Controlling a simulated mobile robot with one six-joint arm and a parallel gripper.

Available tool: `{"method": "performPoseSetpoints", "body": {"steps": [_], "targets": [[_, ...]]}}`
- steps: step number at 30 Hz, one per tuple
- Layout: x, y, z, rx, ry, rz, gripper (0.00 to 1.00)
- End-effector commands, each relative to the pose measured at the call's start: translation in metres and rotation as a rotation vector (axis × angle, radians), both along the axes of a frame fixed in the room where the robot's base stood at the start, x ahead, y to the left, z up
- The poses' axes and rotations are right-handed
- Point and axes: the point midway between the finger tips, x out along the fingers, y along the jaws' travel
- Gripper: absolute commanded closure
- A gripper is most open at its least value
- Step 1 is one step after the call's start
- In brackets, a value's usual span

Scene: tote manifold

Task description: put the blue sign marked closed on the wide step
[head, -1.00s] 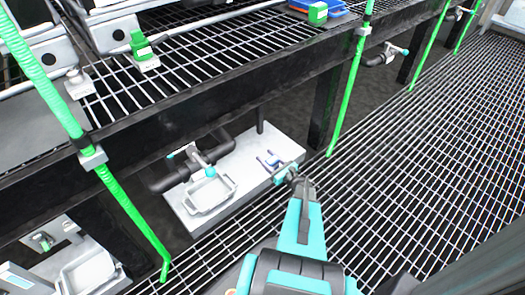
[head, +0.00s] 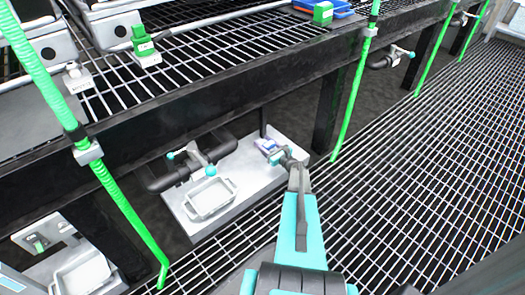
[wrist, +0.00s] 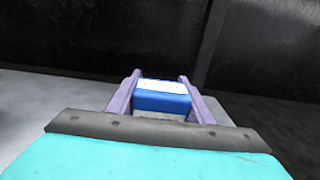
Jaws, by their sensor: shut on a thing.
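A small blue block-like sign (wrist: 162,98) with a white label sits between the two fingers of my gripper (wrist: 160,95) in the wrist view. The writing on its label is too small to read. My gripper is shut on it. In the head view the blue sign (head: 266,145) and my gripper (head: 275,152) are over the far right end of a pale, low platform (head: 245,172), which looks like the wide step. I cannot tell whether the sign touches the platform. Its lower part is partly hidden by my gripper in the wrist view.
A pale tray (head: 210,199) lies on the platform, beside a dark pipe with a teal-ended valve (head: 198,158). A green sloping post (head: 130,215) and another green post (head: 352,95) stand nearby. Green signs (head: 146,46) and (head: 322,13) stand on the grating shelf above.

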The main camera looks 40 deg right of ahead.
Motion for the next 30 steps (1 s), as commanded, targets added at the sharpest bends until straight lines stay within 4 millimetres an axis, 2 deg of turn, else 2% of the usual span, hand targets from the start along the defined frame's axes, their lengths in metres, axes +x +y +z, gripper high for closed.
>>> {"method": "performPoseSetpoints", "body": {"steps": [9, 21, 30], "targets": [[-0.001, 0.0, -0.002, 0.0, 0.0, -0.001, 0.77], [-0.001, -0.001, -0.035, 0.002, 0.0, -0.002, 0.77], [-0.002, -0.001, -0.035, 0.001, 0.0, -0.002, 0.77]]}}
